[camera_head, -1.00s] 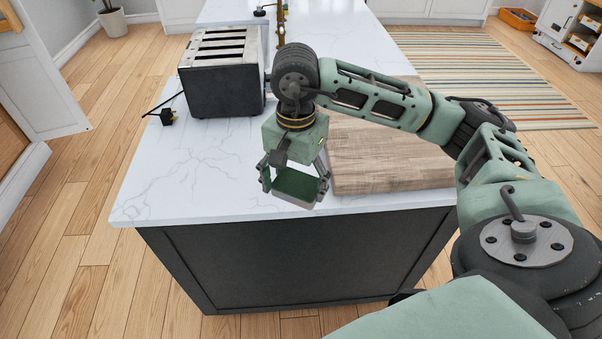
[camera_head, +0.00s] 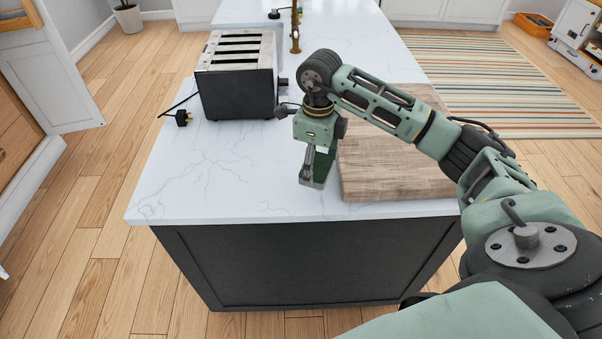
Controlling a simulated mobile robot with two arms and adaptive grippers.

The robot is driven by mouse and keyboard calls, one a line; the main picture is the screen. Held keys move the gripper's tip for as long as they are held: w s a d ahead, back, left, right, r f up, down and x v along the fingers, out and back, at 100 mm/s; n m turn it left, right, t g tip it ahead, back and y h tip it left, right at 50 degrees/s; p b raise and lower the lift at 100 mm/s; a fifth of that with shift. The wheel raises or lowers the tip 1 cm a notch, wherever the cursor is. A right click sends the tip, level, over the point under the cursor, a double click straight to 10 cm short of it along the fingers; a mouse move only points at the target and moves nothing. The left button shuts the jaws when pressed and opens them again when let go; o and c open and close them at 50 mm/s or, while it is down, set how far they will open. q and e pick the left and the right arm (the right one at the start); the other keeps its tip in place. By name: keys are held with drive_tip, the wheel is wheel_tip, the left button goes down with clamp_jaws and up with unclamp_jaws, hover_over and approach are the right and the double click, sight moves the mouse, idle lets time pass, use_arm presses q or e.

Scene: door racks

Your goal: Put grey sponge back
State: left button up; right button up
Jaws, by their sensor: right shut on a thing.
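My right gripper (camera_head: 312,166) is shut on the grey sponge (camera_head: 325,163), which shows a dark green face and a greyish edge. The gripper points down over the near part of the white marble worktop (camera_head: 230,180), just left of the wooden board. The sponge is turned so that its narrow side shows, and the fingers hide part of it. I cannot tell whether its lower edge touches the worktop. My left gripper is not in view.
A wooden chopping board (camera_head: 390,175) lies close to the right of the gripper. A black and silver toaster (camera_head: 238,85) stands behind left, with its plug (camera_head: 182,118) on the worktop. A brass tap (camera_head: 295,30) is farther back. The worktop's front left is clear.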

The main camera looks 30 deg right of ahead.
sight(301, 189)
drive_tip(key=w+a+f, duration=0.1)
drive_tip(key=w+a+f+p, duration=0.1)
drive_tip(key=shift+w+a, duration=0.1)
drive_tip(key=shift+a, duration=0.2)
wheel_tip(301, 189, down, 4)
drive_tip(key=shift+r+p, duration=0.1)
drive_tip(key=shift+p, duration=0.8)
drive_tip(key=shift+f, duration=0.2)
drive_tip(key=o, duration=0.6)
drive_tip(key=shift+f+b, duration=0.15)
drive_tip(key=shift+b, duration=0.15)
drive_tip(key=shift+c, duration=0.2)
drive_tip(key=o, duration=0.5)
drive_tip(key=shift+c, duration=0.2)
